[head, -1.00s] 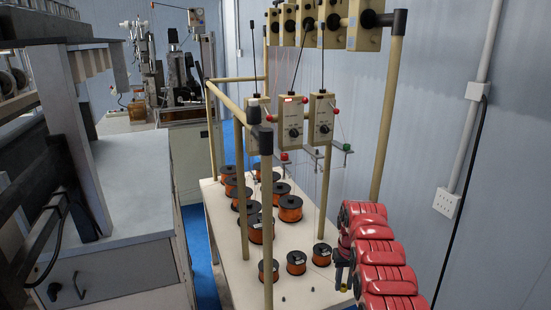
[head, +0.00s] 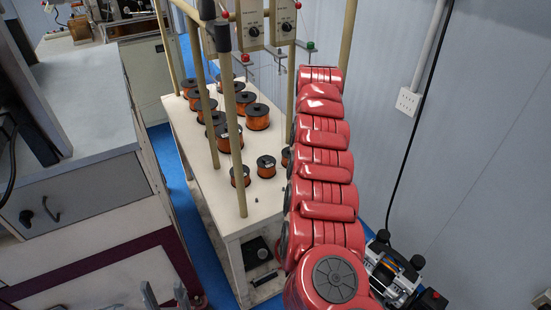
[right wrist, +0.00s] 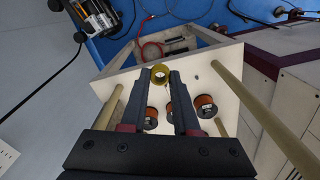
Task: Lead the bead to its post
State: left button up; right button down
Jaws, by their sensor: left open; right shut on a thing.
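My right gripper (right wrist: 160,75) shows in the right wrist view, its two dark fingers closed on a yellow round bead (right wrist: 160,71) at their tips. The bead is over the white table near its edge; the gap to the surface is hard to judge. In the head view my red right arm hides this gripper and the bead. My left gripper (head: 166,296) is at the bottom edge of the head view, its two grey fingers apart and empty. A small dark peg (head: 227,198) stands on the bare table top; I cannot tell whether it is the bead's post.
Several orange wire spools (head: 257,116) stand on the white table (head: 197,150). Upright beige poles (head: 233,150) rise from it, with tensioner boxes (head: 250,24) above. A grey cabinet (head: 80,195) stands left. A black machine (head: 394,270) is on the floor at right.

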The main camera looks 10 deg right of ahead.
notch_tip(320, 180, down, 16)
jog(key=w+d+n+p, duration=0.1)
jog(key=w+d+p, duration=0.1)
jog(key=shift+w+d+f, duration=0.15)
jog(key=shift+d+f, duration=0.1)
jog(key=shift+d, duration=0.1)
jog(key=shift+f, duration=0.15)
jog(key=shift+a+f, duration=0.15)
jog(key=shift+f, duration=0.45)
jog(key=shift+s+f, duration=0.1)
jog(key=shift+s, duration=0.1)
